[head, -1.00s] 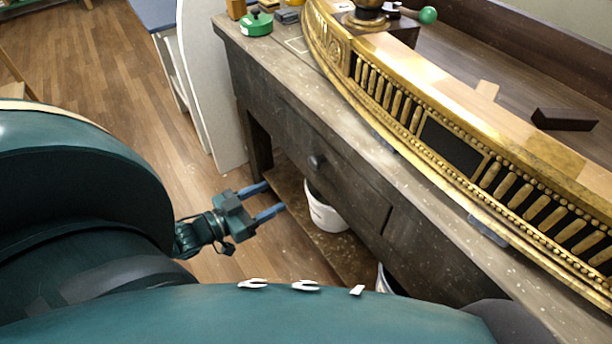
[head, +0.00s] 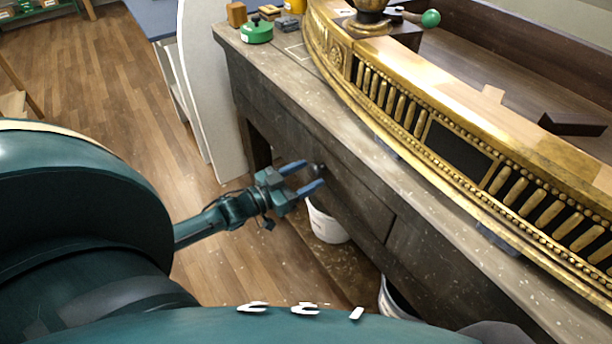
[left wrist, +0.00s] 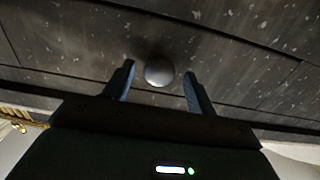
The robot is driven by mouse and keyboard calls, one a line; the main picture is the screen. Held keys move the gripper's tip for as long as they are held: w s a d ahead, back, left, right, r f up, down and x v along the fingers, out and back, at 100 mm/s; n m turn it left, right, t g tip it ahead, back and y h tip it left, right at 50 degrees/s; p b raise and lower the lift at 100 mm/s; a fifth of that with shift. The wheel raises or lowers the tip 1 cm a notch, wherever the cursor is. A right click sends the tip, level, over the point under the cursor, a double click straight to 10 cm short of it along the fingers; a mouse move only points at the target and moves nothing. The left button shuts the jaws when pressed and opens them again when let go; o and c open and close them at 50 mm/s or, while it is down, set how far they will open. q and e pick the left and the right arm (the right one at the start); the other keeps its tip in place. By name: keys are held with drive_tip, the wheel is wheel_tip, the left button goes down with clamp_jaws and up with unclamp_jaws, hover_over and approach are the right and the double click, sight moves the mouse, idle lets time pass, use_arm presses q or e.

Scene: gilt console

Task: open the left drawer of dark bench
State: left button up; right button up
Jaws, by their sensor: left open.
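The dark bench (head: 272,87) stands on the right, with a worn, paint-flecked front. Its left drawer (head: 350,198) is flush with the front, and its round knob (head: 318,168) is partly hidden by my fingers in the head view. My left gripper (head: 306,178) is open, its two blue fingers pointing at the drawer front. In the left wrist view the grey knob (left wrist: 159,71) lies between the fingertips of the left gripper (left wrist: 158,80), with gaps on both sides. My right gripper is not in view.
A gilt carved console piece (head: 440,120) lies along the bench top. A green tin (head: 257,31) stands at the top's left end. White buckets (head: 327,222) stand below the drawer. A white panel (head: 208,90) leans left of the bench. Wooden floor (head: 95,75) is clear at the left.

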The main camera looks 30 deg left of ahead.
use_arm(q)
drive_tip(key=shift+w+d, duration=0.1)
drive_tip(key=shift+w, duration=0.15)
clamp_jaws()
idle(0.5)
